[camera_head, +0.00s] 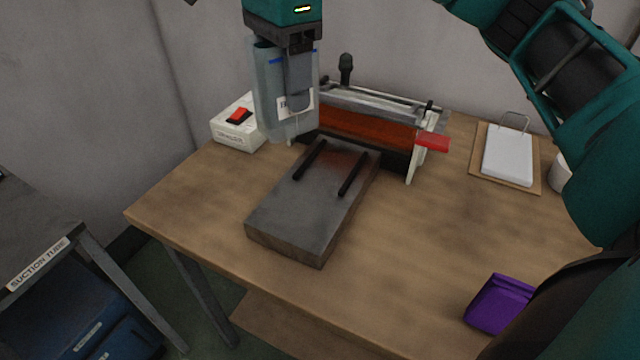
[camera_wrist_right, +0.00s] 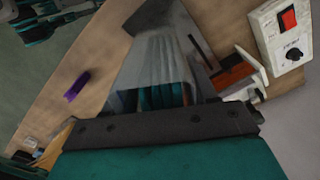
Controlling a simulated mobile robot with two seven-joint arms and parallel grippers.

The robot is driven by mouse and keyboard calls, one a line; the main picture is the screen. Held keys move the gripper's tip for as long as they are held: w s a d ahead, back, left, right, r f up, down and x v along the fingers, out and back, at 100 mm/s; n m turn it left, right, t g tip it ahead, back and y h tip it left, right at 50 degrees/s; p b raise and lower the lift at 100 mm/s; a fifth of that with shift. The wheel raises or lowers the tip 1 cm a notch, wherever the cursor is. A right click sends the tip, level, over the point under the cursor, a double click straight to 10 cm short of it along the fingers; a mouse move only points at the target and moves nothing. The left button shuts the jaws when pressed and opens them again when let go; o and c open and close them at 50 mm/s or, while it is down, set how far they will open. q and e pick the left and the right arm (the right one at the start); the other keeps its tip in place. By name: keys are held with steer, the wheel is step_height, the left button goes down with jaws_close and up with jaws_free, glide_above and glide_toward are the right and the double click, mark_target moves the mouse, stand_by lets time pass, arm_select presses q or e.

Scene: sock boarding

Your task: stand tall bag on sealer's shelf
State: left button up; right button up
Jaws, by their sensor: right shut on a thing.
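My right gripper (camera_head: 298,100) is at the top of the head view, pointing down and shut on the tall bag (camera_head: 265,100). The bag is grey-blue and translucent, with a white label, and hangs about upright. In the right wrist view the bag (camera_wrist_right: 155,55) spreads out in front of the right gripper (camera_wrist_right: 163,95). The sealer (camera_head: 365,130) has an orange-red front band and a red-tipped end. Its shelf (camera_head: 300,215) is a grey slab with two black bars, in front of it. The bag appears above the shelf's back left; the gap beneath is hard to judge. My left gripper is not in view.
A white control box (camera_head: 240,130) with a red switch stands left of the sealer. A clipboard (camera_head: 508,155) lies at the table's back right. A purple bag (camera_head: 497,303) lies at the front right. The wooden table (camera_head: 420,250) is clear right of the shelf.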

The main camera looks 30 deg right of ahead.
mark_target(291, 116)
steer(key=r+m, duration=0.2)
steer(key=m, duration=0.1)
steer(key=shift+s+d+r, duration=0.1)
steer(key=shift+s+r, duration=0.2)
steer(key=shift+r, duration=0.05)
step_height(291, 116, down, 20)
steer(key=shift+f+b, duration=0.1)
steer(key=shift+b, duration=0.95)
steer(key=o, duration=1)
step_height(291, 116, up, 12)
steer(key=shift+r+p, duration=0.2)
steer(key=shift+p, duration=0.25)
